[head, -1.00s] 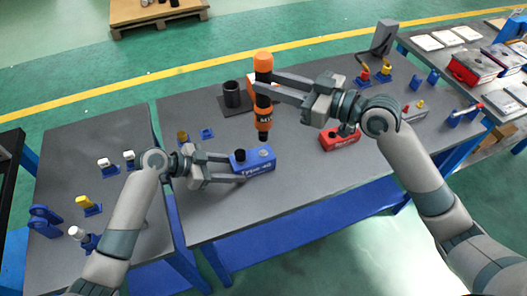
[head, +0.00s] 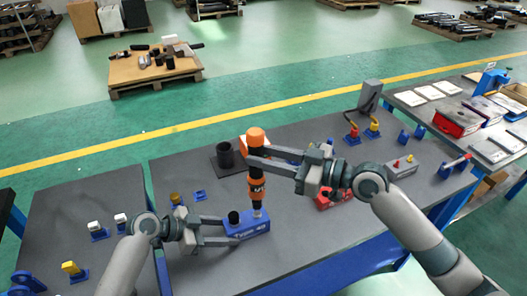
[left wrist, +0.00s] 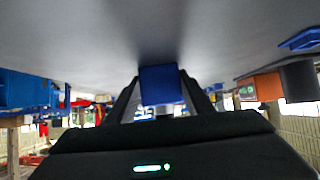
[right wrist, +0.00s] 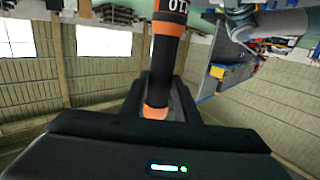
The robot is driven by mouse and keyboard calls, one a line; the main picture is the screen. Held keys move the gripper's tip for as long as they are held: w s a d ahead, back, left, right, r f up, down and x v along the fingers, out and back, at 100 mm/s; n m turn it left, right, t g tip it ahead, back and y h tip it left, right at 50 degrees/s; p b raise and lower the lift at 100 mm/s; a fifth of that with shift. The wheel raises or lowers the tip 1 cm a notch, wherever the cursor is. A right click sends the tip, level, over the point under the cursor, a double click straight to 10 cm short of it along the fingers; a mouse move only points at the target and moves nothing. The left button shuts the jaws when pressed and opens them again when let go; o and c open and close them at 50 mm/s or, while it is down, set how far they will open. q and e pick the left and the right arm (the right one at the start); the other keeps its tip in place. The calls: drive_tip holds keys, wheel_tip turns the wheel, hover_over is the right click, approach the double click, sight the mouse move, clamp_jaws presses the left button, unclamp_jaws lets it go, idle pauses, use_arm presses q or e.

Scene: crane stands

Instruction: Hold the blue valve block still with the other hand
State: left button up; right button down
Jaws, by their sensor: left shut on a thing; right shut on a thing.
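The blue valve block (head: 256,227) lies on the dark grey table, with a black knob (head: 234,217) on its left end and lettering on its front side. My left gripper (head: 231,230) is shut on its left end; the left wrist view shows the block's blue end (left wrist: 160,84) between the fingers. My right gripper (head: 259,158) is shut on the upper part of an upright orange and black driver (head: 257,180), also in the right wrist view (right wrist: 165,60). The driver's lower tip is at the block's top, right of the knob; exact contact cannot be told.
A black cup (head: 225,156) stands behind on a dark mat. Small blue holders (head: 199,195) stand left of centre. The table front is clear.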

sight(264, 177)
drive_tip(key=shift+w+f+n+g+y, duration=0.1)
drive_tip(key=shift+f+n+g+y, duration=0.25)
drive_tip(key=shift+f, duration=0.45)
drive_tip(key=shift+f, duration=1.15)
idle(4.5)
drive_tip(key=shift+r, duration=0.1)
drive_tip(key=shift+r, duration=2.55)
